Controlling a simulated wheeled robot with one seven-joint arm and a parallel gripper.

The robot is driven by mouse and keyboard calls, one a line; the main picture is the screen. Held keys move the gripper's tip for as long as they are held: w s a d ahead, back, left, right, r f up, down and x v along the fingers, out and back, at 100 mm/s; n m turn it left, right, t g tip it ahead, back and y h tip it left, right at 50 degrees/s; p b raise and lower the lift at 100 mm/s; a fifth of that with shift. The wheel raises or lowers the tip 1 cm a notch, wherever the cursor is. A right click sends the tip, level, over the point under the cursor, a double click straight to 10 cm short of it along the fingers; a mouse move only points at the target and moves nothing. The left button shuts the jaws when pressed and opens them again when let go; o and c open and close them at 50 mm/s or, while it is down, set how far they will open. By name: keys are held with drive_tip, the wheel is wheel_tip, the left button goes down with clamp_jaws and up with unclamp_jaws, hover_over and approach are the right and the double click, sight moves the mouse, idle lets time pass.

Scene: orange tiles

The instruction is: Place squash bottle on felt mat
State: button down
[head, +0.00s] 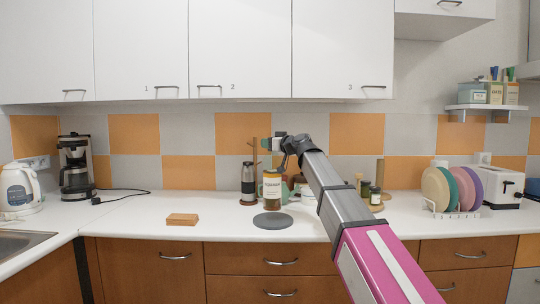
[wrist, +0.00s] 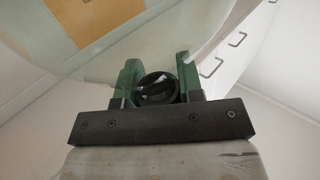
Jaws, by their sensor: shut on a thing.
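The squash bottle (head: 272,190) is amber with a pale label and stands upright in the head view. My gripper (head: 277,159) comes down on it from above. In the wrist view, the green fingers of my gripper (wrist: 157,86) are shut on its round black cap (wrist: 157,89). The dark grey round felt mat (head: 272,220) lies flat on the white counter, empty. The bottle's base shows just above the mat's far edge in the picture; I cannot tell whether it touches the counter or hangs in the air.
A wooden mug stand (head: 254,152) and a dark grinder (head: 248,181) are left of the bottle. Jars (head: 375,196) stand on the right, past my arm. A cork-coloured block (head: 182,219) lies left of the mat. Counter between block and mat is clear.

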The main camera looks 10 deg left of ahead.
drive_tip(key=shift+w+d+f, duration=0.1)
drive_tip(key=shift+d+f, duration=0.05)
drive_tip(key=shift+f, duration=1.9)
drive_tip(key=c, duration=0.8)
unclamp_jaws()
drive_tip(key=shift+f, duration=0.15)
drive_tip(key=shift+o, duration=0.2)
approach(270, 153)
drive_tip(key=shift+w+d+f, duration=0.1)
drive_tip(key=shift+w+d, duration=0.15)
drive_tip(key=shift+w, duration=0.25)
drive_tip(key=shift+w+d+f, duration=0.1)
drive_tip(key=shift+w+d, duration=0.1)
drive_tip(key=shift+w, duration=0.25)
